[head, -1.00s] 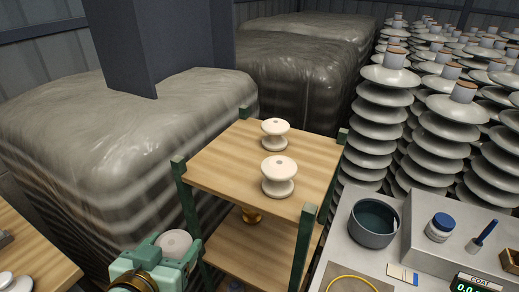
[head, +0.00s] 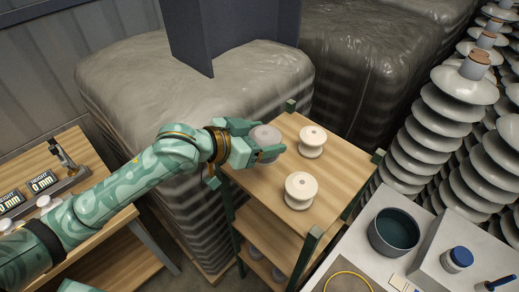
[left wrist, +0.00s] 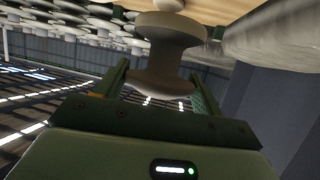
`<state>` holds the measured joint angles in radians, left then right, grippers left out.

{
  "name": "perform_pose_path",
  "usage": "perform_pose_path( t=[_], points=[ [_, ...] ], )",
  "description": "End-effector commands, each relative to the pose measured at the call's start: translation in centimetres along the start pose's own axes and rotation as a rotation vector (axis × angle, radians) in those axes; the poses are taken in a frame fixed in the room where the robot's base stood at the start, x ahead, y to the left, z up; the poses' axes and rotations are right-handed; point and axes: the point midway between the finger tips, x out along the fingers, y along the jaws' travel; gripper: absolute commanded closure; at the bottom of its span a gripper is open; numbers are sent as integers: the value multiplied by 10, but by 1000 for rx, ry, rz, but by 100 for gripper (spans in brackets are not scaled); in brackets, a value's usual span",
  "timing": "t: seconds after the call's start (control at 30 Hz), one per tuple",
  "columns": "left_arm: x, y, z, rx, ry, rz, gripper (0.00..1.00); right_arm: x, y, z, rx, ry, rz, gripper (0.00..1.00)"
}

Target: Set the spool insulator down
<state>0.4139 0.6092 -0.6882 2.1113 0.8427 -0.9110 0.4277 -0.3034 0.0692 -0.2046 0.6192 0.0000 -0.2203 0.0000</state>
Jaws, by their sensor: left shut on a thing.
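My left gripper (head: 268,147) is shut on a grey-looking spool insulator (head: 265,135). It holds the spool at the back left corner of the rack's wooden top shelf (head: 256,180); I cannot tell whether the spool touches the board. Two white spool insulators stand upright on the top shelf, one farther back (head: 312,140) and one nearer (head: 300,190). My right gripper is not in view.
A side table (head: 120,205) with gauges stands at left. Wrapped bales (head: 190,85) rise behind the rack. Tall stacks of disc insulators (head: 450,110) stand at right, near a grey bench with a dark bowl (head: 394,231). The shelf's front left part is clear.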

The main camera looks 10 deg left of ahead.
Motion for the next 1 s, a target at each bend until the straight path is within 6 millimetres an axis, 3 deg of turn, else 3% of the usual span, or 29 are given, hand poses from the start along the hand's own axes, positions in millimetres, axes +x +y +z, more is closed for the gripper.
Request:
perform_pose_path(
  t=[0.2, 0.43, 0.63, 1.0],
  points=[
    [20, -35, 36, -1, 2, -2, 68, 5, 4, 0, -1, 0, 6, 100],
    [29, -51, 53, 0, 3, -2, 68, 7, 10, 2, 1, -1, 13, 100],
    [39, -49, 77, -1, 3, 0, 68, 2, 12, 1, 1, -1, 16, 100],
    [41, -48, 81, 2, 4, 0, 68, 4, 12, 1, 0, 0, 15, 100]
  ],
)
